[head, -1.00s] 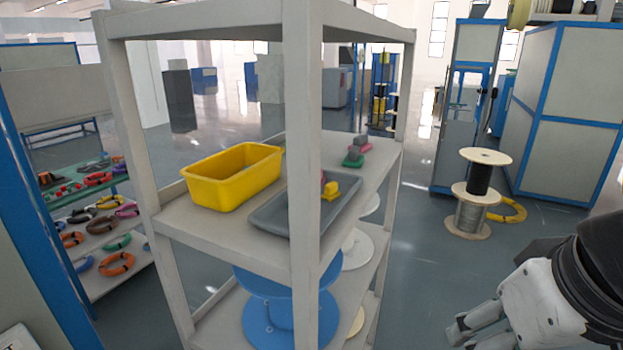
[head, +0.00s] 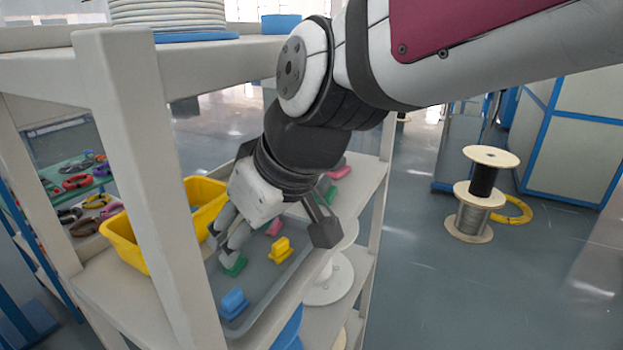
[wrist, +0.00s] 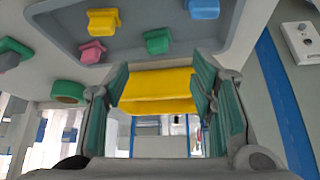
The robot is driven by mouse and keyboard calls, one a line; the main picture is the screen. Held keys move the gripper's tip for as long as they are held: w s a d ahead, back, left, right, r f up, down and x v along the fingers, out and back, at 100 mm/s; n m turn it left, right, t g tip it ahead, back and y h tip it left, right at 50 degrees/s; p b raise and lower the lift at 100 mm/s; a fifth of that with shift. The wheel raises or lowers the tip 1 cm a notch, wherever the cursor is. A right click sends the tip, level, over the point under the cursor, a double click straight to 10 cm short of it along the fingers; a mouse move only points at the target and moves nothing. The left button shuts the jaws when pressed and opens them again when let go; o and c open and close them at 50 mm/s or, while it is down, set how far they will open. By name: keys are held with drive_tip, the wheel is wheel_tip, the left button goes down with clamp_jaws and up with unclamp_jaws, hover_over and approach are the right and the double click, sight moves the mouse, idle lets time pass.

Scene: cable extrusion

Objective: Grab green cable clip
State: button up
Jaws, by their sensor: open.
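A green cable clip (head: 235,265) lies in the grey tray (head: 262,303) on the shelf, just below my fingertips in the head view. In the wrist view the green clip (wrist: 158,41) lies above the gap between my fingers, between the pink and blue clips. My gripper (head: 225,243) is over the tray, pointing down, partly hidden by the arm. In the wrist view my gripper (wrist: 162,90) is open, with nothing held between its teal pads. Another green clip (head: 329,194) is outside the tray, partly hidden behind my arm.
Yellow (head: 281,250), blue (head: 234,303) and pink (head: 273,227) clips share the tray. A yellow bin (head: 125,240) stands left of it. A shelf post (head: 150,180) rises close in front, and an upper shelf (head: 215,62) is overhead. Spools stand on the floor right.

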sight(238, 267)
drive_tip(key=shift+p+x, duration=0.3)
drive_tip(key=shift+x, duration=3.65)
drive_tip(key=shift+w+r, duration=0.1)
drive_tip(key=shift+w, duration=0.05)
drive_tip(key=c, duration=0.9)
